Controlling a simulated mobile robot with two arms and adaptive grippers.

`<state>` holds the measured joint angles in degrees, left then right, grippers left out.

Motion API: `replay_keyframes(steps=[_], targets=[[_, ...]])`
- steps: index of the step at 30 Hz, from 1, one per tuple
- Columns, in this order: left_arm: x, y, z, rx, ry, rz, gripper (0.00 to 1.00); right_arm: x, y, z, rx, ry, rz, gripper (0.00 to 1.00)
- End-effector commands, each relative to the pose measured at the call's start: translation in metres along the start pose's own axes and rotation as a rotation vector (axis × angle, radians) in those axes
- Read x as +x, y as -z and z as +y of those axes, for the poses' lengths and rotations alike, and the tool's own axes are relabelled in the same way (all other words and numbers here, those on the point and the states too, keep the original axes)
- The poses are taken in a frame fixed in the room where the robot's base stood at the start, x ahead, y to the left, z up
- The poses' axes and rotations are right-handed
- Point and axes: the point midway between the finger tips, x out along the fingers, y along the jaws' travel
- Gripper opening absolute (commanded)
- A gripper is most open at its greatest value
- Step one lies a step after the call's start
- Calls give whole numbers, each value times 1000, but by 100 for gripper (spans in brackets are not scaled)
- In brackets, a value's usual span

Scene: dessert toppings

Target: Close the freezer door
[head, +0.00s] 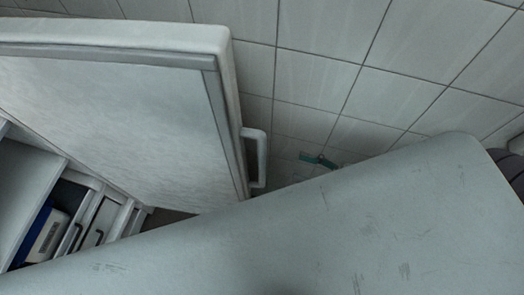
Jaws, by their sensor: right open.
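The freezer door (120,130) stands wide open at the left, its pale inner panel and grey seal facing me. A white handle (262,158) is on its right edge. The freezer interior (25,185) is exposed at the lower left. My right gripper (318,161) seems to be the small teal-tipped part right of the handle, apart from it in the picture; its tips are spread and nothing shows between them. The rest of it is hidden behind a large grey surface in front. My left gripper is not in view.
A large scratched grey surface (330,235) fills the foreground and hides what is below. White drawers (100,220) and a blue-and-white box (47,235) show at the lower left. A tiled wall (320,60) stands behind the door.

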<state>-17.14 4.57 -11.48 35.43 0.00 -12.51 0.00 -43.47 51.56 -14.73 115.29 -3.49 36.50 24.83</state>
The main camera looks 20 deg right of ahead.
Motion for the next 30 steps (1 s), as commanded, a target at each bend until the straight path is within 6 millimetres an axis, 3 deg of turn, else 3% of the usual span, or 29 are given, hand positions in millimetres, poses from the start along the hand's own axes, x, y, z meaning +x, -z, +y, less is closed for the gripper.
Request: replay_keyframes(steps=[9,15,21,30], targets=[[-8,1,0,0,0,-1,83,63,3,1,-2,-2,5,45],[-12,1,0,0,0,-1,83,93,2,1,-1,-2,3,45],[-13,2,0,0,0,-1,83,106,0,0,1,-2,0,45],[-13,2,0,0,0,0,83,106,0,0,1,-2,-1,42]])
